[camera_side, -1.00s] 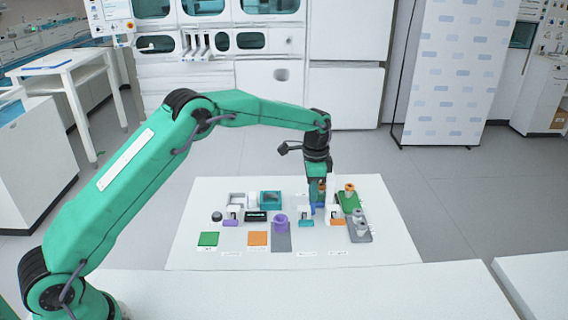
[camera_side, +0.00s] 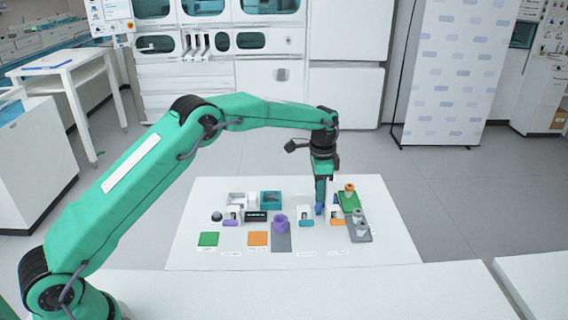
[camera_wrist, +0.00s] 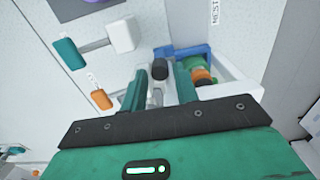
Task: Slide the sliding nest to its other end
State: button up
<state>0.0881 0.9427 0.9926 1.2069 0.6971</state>
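The sliding nest appears to be the blue part (camera_side: 319,209) low at my gripper in the side view. In the wrist view it is a blue bracket (camera_wrist: 186,51) just beyond the fingers, with a green and orange piece (camera_wrist: 201,75) beside it. My gripper (camera_wrist: 158,80) points down, its two green fingers apart. A dark, round-ended piece (camera_wrist: 160,69) shows between them; I cannot tell whether they touch it. In the side view my gripper (camera_side: 320,202) is low over the board and hides part of the nest.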

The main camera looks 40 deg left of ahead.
jog(key=shift+r, duration=2.2)
